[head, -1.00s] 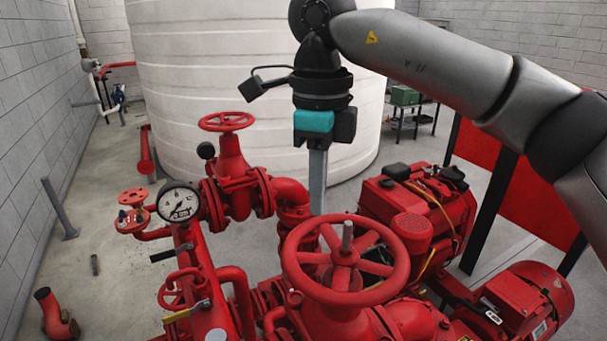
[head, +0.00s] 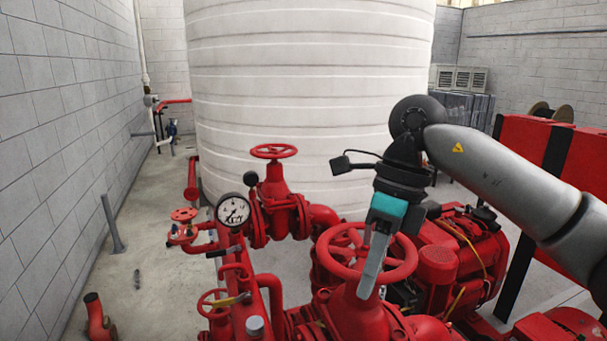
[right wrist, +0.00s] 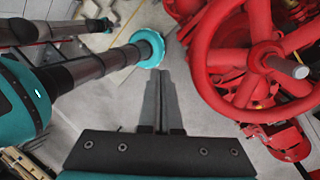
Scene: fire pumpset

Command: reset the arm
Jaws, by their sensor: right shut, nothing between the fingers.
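My right gripper (head: 371,281) hangs from the grey right arm in the head view, over the near side of the large red handwheel (head: 398,257). Its long grey fingers are together and hold nothing. In the right wrist view the closed fingers (right wrist: 162,84) point over the grey floor, with the handwheel (right wrist: 214,68) to their right and a visible gap between. In the head view the fingers overlap the wheel's rim, and contact cannot be told there. My left gripper is not in view.
Red pump pipes and valves fill the front, with a pressure gauge (head: 232,209) and a smaller handwheel (head: 274,151) to the left. A red engine (head: 463,250) stands at the right. A white tank (head: 310,90) rises behind. The floor (head: 150,250) at left is mostly clear.

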